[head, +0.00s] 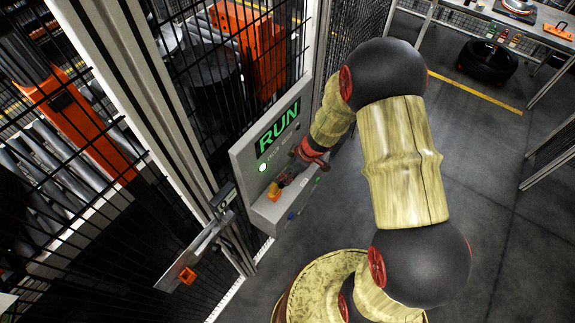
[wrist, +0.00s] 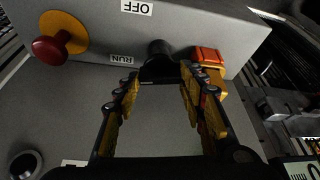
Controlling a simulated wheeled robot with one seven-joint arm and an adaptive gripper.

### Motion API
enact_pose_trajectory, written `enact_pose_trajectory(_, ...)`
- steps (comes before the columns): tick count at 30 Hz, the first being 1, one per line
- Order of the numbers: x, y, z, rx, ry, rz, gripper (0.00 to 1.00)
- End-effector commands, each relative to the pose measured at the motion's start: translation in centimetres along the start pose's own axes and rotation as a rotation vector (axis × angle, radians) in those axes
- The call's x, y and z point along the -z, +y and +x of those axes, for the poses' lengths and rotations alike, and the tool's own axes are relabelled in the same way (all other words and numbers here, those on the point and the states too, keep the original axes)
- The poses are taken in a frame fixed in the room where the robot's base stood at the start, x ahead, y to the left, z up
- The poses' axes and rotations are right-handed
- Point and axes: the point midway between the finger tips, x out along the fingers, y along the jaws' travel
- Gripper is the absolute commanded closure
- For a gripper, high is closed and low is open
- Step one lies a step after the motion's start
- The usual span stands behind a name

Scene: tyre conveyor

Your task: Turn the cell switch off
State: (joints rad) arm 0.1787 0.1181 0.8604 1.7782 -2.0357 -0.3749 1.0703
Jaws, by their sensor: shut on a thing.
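The black cell switch (wrist: 158,50) sticks out of the grey panel in the wrist view, with an upside-down RUN label (wrist: 121,59) to its left and an upside-down OFF label (wrist: 136,8) above left. My gripper (wrist: 159,72) has a yellow-padded finger on each side of the switch and is shut on it; the exact contact is partly hidden. In the head view my gripper (head: 287,180) is at the panel's lower ledge, and the switch is hidden there. The control box (head: 243,160) shows a green RUN display (head: 278,128) and a lit lamp (head: 262,167).
A red-and-orange block (wrist: 208,62) sits close by my right finger. A red button on a yellow disc (wrist: 52,47) is at the left. Mesh fencing and a latch bar (head: 195,252) flank the box. A tyre (head: 488,61) lies under the back table; open floor is at right.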

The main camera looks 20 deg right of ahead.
Motion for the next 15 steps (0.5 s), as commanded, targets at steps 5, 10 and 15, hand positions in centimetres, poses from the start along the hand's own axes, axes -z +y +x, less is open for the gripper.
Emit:
enact_pose_trajectory(5,-0.01,-0.1,-0.41,0.049,-0.004,-0.099,0.85)
enact_pose_trajectory(10,0.0,-0.05,-0.32,0.093,-0.003,-0.206,0.85)
enact_pose_trajectory(15,0.0,0.05,-0.16,0.14,-0.002,-0.323,0.85)
